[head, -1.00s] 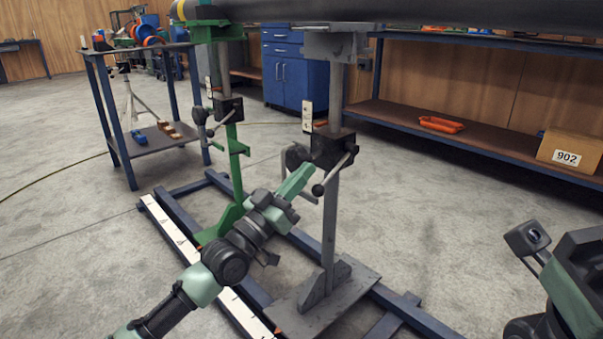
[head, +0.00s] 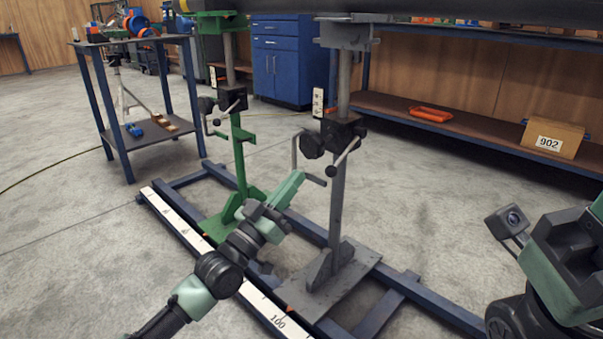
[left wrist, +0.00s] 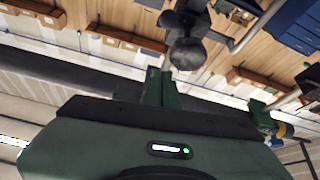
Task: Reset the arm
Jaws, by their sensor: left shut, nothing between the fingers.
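My left gripper (head: 298,177) is green, shut and empty. In the head view it points up and right, in front of the grey stand (head: 337,210), with its tips near that stand's bent crank handle (head: 296,150). Whether it touches the handle I cannot tell. The left wrist view shows its fingers (left wrist: 161,88) together, below a dark round knob (left wrist: 187,54). The green stand (head: 240,160) stands to the left. A dark pipe (head: 420,10) crosses the top of the head view. My right arm is at the right edge, its gripper out of view.
A blue floor frame with a white ruler strip (head: 180,225) lies under the stands. A small blue table (head: 140,140) stands at left. A blue cabinet (head: 285,60) and a shelf (head: 395,118) with an orange tray (head: 430,114) and a box (head: 552,139) stand behind. Floor at right is clear.

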